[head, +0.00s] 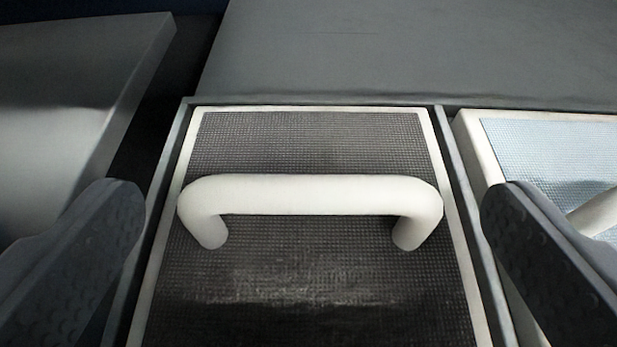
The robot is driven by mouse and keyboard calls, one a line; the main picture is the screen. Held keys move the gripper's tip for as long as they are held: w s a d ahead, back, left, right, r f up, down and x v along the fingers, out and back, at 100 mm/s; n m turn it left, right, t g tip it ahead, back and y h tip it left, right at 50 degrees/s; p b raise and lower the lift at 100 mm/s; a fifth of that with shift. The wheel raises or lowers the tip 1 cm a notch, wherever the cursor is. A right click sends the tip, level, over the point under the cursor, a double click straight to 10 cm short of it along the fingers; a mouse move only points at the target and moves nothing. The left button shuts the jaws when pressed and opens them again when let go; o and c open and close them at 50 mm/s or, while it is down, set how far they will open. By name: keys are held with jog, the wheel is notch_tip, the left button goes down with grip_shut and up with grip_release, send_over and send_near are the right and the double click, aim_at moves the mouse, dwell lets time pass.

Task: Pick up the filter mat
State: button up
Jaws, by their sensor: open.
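The filter mat (310,280) is a dark, woven-textured panel with a pale frame, in the middle of the head view. A thick white handle (310,194) arches across it from left to right. The mat sits inside a grey slot with thin walls. My gripper (312,200) is open, with one dark, studded finger at the left and one at the right of the handle. Nothing is between the fingers in contact with them as far as I can see. The near edge of the mat is cut off by the picture.
A second framed panel (560,150) with a light blue mesh and a white handle lies to the right, partly behind my right finger. A grey flat surface (420,50) lies beyond the slot. A grey metal block (75,90) stands at the left, with a dark gap beside it.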

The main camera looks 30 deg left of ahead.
jog(key=shift+w+f, duration=0.1)
jog(key=shift+w, duration=0.05)
jog(key=c, duration=1.1)
